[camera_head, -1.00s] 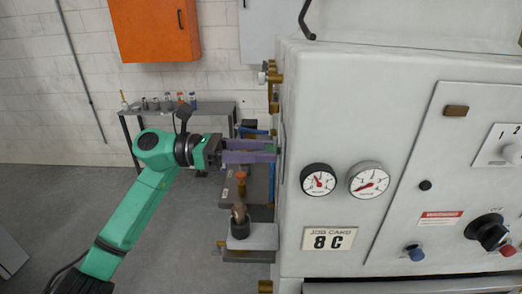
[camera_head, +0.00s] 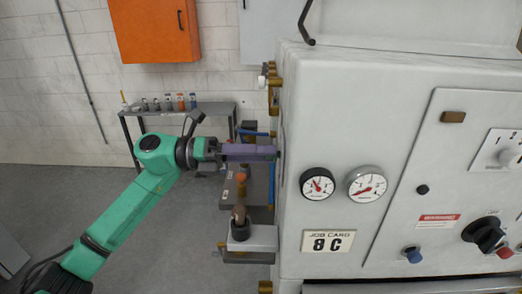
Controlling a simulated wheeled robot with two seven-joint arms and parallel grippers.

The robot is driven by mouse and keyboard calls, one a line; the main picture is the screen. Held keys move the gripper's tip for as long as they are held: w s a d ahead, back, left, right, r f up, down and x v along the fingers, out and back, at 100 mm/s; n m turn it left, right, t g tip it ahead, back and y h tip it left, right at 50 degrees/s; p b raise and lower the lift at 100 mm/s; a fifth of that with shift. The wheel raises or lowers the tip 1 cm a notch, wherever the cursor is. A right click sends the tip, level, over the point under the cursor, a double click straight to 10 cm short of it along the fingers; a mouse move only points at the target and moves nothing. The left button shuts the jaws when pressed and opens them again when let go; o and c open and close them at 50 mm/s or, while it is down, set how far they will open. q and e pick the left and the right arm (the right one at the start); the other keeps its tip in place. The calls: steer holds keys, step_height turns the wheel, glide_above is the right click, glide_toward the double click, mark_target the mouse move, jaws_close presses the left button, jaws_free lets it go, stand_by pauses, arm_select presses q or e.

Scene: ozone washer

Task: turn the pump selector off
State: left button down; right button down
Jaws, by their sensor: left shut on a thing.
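My left gripper (camera_head: 262,152), with purple fingers, reaches the left side of the large pale machine (camera_head: 345,110). It is shut on a small dark part (camera_head: 279,153) at that side wall, mostly hidden by the fingertips; I cannot tell if this is the pump selector. No readable label names either as the pump selector. My right gripper is not in view.
Below my left gripper, a bracket with fittings (camera_head: 250,239) juts from the machine's side. A shelf with bottles (camera_head: 177,110) stands behind. Grey floor is open at left.

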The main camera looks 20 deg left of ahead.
arm_select(q)
steer(key=shift+n+p, duration=2.05)
steer(key=shift+n, duration=1.85)
steer(key=shift+c, duration=1.9)
jaws_free()
